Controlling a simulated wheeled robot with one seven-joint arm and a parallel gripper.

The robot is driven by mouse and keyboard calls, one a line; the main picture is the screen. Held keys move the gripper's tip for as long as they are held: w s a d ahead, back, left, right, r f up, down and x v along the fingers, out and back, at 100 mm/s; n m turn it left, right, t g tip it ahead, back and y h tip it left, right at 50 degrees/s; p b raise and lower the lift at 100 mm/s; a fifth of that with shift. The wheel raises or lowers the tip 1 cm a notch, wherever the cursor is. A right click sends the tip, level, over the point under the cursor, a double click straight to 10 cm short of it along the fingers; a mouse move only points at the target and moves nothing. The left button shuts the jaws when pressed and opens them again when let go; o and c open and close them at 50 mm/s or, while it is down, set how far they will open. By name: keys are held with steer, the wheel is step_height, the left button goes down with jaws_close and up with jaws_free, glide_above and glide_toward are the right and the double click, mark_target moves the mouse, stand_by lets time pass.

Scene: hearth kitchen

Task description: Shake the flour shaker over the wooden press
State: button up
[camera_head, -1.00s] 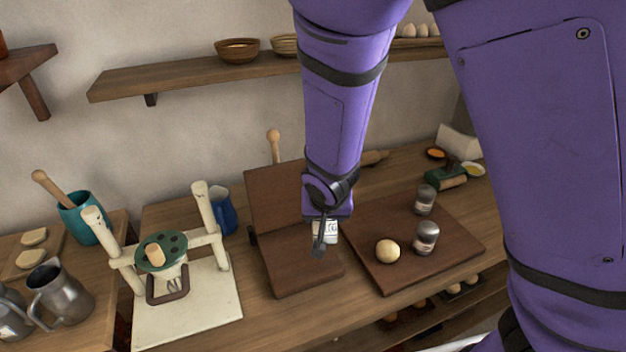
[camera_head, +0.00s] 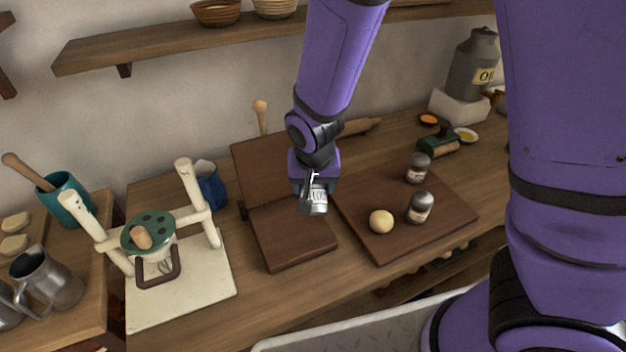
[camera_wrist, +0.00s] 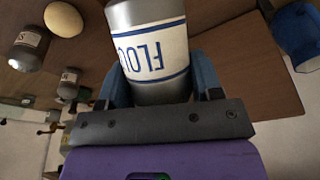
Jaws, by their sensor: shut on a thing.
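My gripper (camera_head: 314,186) is shut on the flour shaker (camera_head: 317,203), a grey metal can with a white label. In the wrist view the flour shaker (camera_wrist: 152,48) fills the space between the blue fingers, and its label with blue letters shows upside down. The wooden press (camera_head: 292,238) is two dark boards, a flat base and a raised lid (camera_head: 262,167) leaning back, with a round-knobbed handle behind. In the head view the shaker appears over the right part of the press base. Its top end is hidden from me.
A dark board (camera_head: 440,207) right of the press holds a dough ball (camera_head: 381,221) and two small shakers (camera_head: 419,207). A cream stand with a green disc (camera_head: 148,232) is to the left. A blue jug (camera_head: 209,184) stands behind it. A shelf (camera_head: 170,45) hangs above.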

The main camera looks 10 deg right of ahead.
steer(key=f+g, duration=0.1)
steer(key=g, duration=0.1)
steer(key=s+f+g, duration=0.1)
steer(key=g, duration=0.1)
steer(key=f+g+y, duration=0.1)
steer(key=g, duration=0.2)
steer(key=shift+s+a+f, duration=0.15)
steer(key=shift+s+f, duration=0.05)
steer(key=shift+s, duration=0.15)
steer(key=g, duration=0.4)
steer(key=shift+s+a+f+y, duration=0.1)
steer(key=shift+s+f+y, duration=0.25)
steer(key=shift+s+y, duration=0.05)
steer(key=shift+s+f+g+y, duration=0.1)
steer(key=shift+s+g+y, duration=0.05)
steer(key=shift+g, duration=0.65)
steer(key=shift+s+f+g+y, duration=0.1)
steer(key=shift+s+g+y, duration=0.05)
steer(key=shift+g, duration=0.65)
steer(key=shift+a, duration=0.15)
